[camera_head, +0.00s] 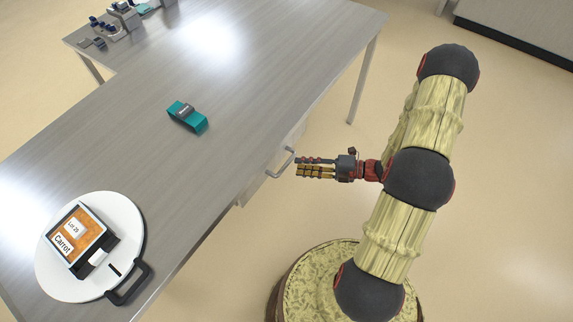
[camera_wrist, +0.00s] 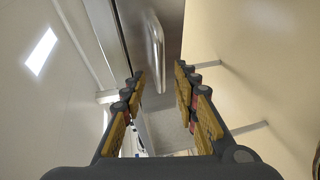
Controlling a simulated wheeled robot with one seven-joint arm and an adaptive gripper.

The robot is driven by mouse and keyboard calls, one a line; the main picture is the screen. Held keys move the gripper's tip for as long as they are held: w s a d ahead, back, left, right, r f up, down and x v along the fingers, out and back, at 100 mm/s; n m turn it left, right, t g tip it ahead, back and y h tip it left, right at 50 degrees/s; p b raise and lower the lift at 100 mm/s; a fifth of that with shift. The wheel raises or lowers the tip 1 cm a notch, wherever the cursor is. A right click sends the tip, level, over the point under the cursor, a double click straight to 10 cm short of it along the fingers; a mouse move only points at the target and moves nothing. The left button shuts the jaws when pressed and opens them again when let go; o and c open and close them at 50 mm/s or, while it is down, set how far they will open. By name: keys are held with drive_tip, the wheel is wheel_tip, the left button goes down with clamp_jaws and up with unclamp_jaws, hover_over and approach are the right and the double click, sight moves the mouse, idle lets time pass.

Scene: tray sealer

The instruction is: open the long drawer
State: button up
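The long drawer's bar handle (camera_head: 281,163) sticks out from the front side of the steel table. The drawer front (camera_head: 255,188) shows only as a small part under the table edge. My gripper (camera_head: 300,168) is just to the right of the handle, with its fingers pointing at it. In the wrist view the handle (camera_wrist: 155,52) lies ahead, between and beyond the two fingertips (camera_wrist: 160,78). The fingers are spread apart with nothing between them, and I see no contact with the handle. The drawer looks shut, though most of it is hidden under the tabletop.
The steel table (camera_head: 150,165) holds a white round plate (camera_head: 122,215) with a black handle and a carrot-labelled pack (camera_head: 75,240), a teal strap-like item (camera_head: 187,117), and small parts (camera_head: 118,18) at the far corner. Floor to the right is free around my arm.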

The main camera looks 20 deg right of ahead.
sight(286, 164)
drive_tip(key=shift+b+x, duration=0.85)
drive_tip(key=shift+x, duration=2.3)
drive_tip(key=shift+c, duration=1)
clamp_jaws()
